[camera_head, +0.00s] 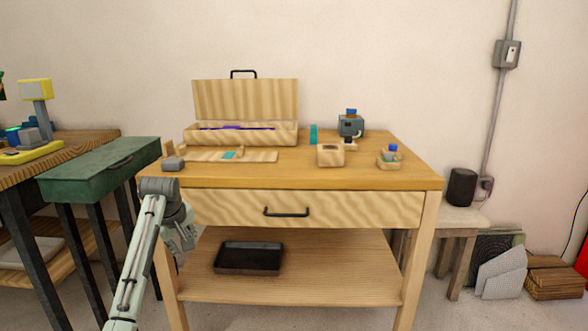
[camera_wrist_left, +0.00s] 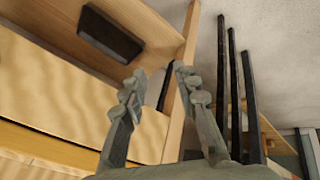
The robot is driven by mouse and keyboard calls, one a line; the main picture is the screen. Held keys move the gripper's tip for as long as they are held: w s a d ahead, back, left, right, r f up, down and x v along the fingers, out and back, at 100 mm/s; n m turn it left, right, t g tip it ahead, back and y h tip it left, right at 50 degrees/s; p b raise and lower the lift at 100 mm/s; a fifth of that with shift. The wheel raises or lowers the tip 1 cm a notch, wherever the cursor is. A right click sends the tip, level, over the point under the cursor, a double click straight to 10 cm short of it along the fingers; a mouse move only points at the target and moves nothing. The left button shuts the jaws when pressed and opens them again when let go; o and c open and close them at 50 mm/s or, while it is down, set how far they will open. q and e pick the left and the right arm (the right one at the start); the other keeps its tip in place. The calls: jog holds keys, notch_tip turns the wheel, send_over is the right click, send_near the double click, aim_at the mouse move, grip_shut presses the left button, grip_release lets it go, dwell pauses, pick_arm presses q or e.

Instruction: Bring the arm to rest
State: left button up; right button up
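My left arm comes up from the lower left in the head view, in front of the wooden workbench (camera_head: 300,176). My left gripper (camera_head: 186,246) hangs below the tabletop near the bench's left front leg. In the left wrist view my left gripper (camera_wrist_left: 158,82) has its two fingers apart, with nothing between them. The bench's leg and lower shelf show beyond the fingers. My right gripper is in neither view.
The bench holds an open wooden case (camera_head: 245,138), small wooden blocks (camera_head: 330,155) and a grey device (camera_head: 350,126). Its drawer (camera_head: 340,210) is shut. A black tray (camera_head: 248,258) lies on the lower shelf. A green table (camera_head: 98,168) stands close at left.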

pick_arm(q)
jog(key=s+a+f+m+g, duration=0.1)
jog(key=s+f+m, duration=0.4)
jog(key=s+f, duration=1.4)
jog(key=s+f+m, duration=0.3)
jog(key=s+f, duration=0.3)
jog(key=s, duration=0.6)
jog(key=s+d+f+m+g, duration=0.1)
jog(key=s+f+m, duration=0.3)
jog(key=s, duration=0.8)
notch_tip(320, 180, down, 2)
jog(key=shift+d+g, duration=0.3)
jog(key=shift+w, duration=0.1)
